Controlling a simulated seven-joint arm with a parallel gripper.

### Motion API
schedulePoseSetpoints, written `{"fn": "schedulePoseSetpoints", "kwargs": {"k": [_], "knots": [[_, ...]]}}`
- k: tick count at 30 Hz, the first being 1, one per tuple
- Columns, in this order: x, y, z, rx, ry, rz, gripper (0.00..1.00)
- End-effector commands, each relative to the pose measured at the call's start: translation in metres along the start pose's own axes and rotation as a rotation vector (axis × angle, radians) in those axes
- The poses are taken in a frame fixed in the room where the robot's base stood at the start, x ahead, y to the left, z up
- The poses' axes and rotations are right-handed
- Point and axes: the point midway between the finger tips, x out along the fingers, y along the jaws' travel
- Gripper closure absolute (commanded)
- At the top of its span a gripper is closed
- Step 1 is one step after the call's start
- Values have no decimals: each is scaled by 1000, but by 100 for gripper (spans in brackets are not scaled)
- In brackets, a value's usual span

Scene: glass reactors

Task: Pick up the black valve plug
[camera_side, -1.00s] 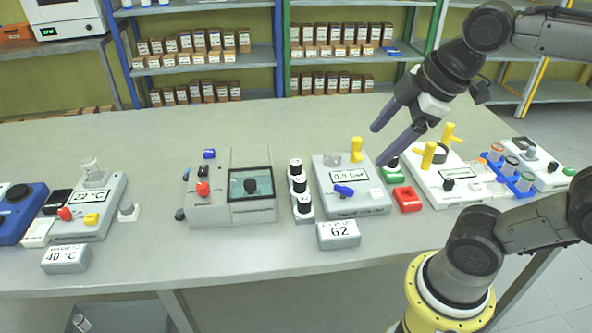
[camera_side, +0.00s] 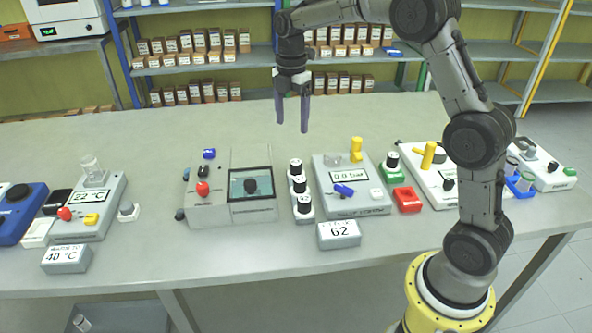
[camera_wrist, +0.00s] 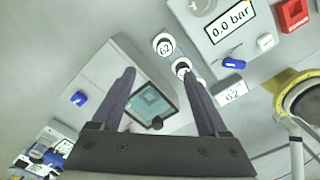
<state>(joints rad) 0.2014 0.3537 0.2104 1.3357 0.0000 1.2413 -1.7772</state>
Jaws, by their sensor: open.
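My gripper (camera_side: 292,126) is open and empty, pointing down above the bench behind the boxes. It also shows in the wrist view (camera_wrist: 159,73), with the fingers apart. I cannot tell which black piece is the valve plug. Several black-topped white cylinders (camera_side: 299,184) stand in a row right of that device. Another black-topped piece on a green base (camera_side: 392,160) stands farther right. My gripper touches none of these.
The grey device (camera_side: 210,213) has red and blue knobs. A pressure box (camera_side: 371,207) reading 0.0 bar has a yellow handle. A red tray (camera_side: 407,199) lies beside it. The bench behind the devices (camera_side: 150,140) is clear.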

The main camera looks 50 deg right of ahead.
Motion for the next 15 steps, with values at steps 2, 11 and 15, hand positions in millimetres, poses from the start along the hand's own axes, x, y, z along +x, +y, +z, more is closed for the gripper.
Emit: {"fn": "schedulePoseSetpoints", "kwargs": {"k": [2,11,15], "knots": [[9,-1,2,5,1,-5,23],[64,-2,2,5,1,-6,23],[79,-2,2,5,1,-3,23]]}}
